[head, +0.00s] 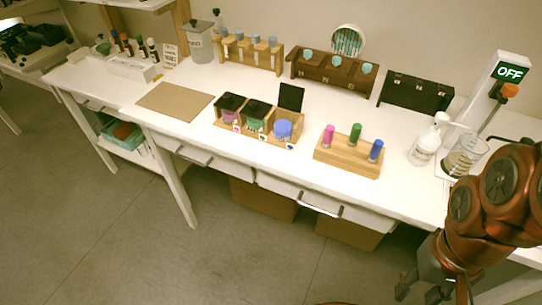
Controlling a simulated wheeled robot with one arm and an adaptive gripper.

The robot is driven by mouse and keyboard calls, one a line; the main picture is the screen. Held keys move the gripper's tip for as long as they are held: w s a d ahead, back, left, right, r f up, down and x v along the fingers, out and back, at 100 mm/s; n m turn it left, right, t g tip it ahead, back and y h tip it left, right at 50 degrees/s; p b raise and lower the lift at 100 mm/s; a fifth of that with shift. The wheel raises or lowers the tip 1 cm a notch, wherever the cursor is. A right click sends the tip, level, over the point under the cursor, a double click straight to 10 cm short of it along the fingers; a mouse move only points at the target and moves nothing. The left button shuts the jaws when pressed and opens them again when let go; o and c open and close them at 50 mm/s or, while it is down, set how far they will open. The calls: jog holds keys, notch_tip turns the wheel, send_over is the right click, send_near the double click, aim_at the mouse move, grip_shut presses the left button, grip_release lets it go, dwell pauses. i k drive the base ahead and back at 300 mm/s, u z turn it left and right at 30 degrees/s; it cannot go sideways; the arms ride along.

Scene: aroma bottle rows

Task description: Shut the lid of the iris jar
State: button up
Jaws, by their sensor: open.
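A wooden holder (269,138) on the table carries three jars in a row. The left jar (229,117) has a pink front and a dark lid lying flat. The middle jar (254,126) is green, also under a dark flat lid. The right jar (283,130) is blue-violet, and its black lid (291,97) stands upright behind it, so this jar is open. The labels are too small to read, so I cannot tell by name which is the iris jar. My gripper (428,293) is open and empty at the lower right, in front of the table and far from the jars.
A wooden block (348,158) with pink, green and blue vials stands right of the holder. A white pump bottle (426,146) and a glass beaker (465,154) are further right. Racks (332,70) line the back. A brown mat (175,101) lies left; the table strip before the holder is clear.

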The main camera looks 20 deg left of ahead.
aim_at(290, 97)
jog(key=k, duration=0.9)
jog(key=u, duration=0.7)
jog(key=i, duration=1.65)
jog(key=u, duration=0.5)
jog(key=k, duration=1.2)
jog(key=u, duration=1.2)
jog(key=i, duration=0.75)
jog(key=z, duration=0.55)
jog(key=i, duration=0.85)
jog(key=z, duration=0.9)
